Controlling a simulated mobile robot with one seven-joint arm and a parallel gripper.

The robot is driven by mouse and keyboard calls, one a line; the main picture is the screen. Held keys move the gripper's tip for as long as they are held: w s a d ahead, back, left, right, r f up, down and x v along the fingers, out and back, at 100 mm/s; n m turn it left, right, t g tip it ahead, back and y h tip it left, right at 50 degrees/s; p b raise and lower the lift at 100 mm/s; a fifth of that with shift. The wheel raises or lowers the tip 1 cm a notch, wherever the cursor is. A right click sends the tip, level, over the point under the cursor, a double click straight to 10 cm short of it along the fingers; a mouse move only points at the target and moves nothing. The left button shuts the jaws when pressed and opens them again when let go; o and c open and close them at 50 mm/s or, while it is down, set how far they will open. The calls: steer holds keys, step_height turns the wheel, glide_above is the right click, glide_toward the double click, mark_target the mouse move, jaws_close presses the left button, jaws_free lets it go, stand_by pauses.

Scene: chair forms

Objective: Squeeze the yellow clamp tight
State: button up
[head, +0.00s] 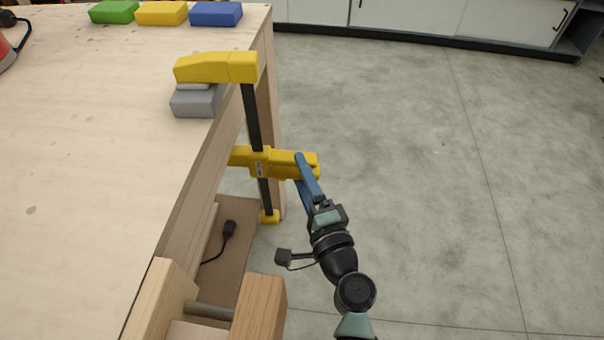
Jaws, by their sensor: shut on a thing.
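The yellow clamp (217,67) is upright at the right edge of the workbench. Its upper yellow jaw lies over a grey block (197,101) on the bench top. A black bar (251,117) runs down past the bench edge, and the lower yellow body with its handle (284,164) sits below the top, sticking out to the right. My gripper (306,176) has its blue fingers at the right part of this handle, shut on it. Where the lower jaw meets the bench is hidden under the top.
Green (114,12), yellow (162,13) and blue (216,14) blocks lie at the bench's far edge. A wooden vise (259,308) stands at the near corner. A black plug on a cable (229,229) shows on a lower shelf. The grey floor (430,180) on the right is clear.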

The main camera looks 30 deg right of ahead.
steer(key=shift+a, duration=0.1)
jaws_close()
steer(key=o, duration=1.4)
jaws_free()
steer(key=shift+r, duration=0.4)
steer(key=shift+w, duration=0.7)
